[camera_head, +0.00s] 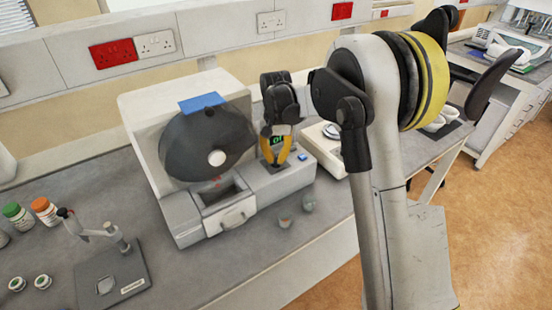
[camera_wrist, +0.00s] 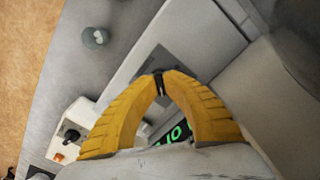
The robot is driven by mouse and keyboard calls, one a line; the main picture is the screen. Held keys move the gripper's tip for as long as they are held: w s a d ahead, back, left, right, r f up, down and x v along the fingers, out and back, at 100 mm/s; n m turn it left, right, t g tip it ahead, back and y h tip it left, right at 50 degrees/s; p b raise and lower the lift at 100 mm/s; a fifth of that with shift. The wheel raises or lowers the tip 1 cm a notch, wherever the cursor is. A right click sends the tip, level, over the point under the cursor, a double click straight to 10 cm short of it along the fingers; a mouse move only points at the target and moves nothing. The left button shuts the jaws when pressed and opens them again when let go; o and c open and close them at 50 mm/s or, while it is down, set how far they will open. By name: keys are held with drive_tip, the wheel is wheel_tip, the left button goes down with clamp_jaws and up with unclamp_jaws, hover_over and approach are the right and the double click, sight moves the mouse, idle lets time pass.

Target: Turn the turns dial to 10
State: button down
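The tester (camera_head: 180,215) is a white machine with a dark round drum (camera_head: 205,143), and its control block stands to the drum's right. My gripper (camera_head: 274,163) points down over this block. In the wrist view its yellow fingers (camera_wrist: 159,78) come together at the tips, with only a thin dark gap between them. They are over a dark grey panel (camera_wrist: 156,62) on the block. The turns dial cannot be made out; the fingers may hide it. A display with green digits (camera_head: 277,141) shows behind the fingers, partly covered, so its full reading is unclear.
Bottles (camera_head: 45,210) and a small stand (camera_head: 112,275) are at the left. A small blue part (camera_head: 302,157) is on the block's right end.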

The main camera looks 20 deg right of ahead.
drive_tip(key=shift+m, duration=0.3)
idle(0.4)
drive_tip(key=c, duration=1.5)
unclamp_jaws()
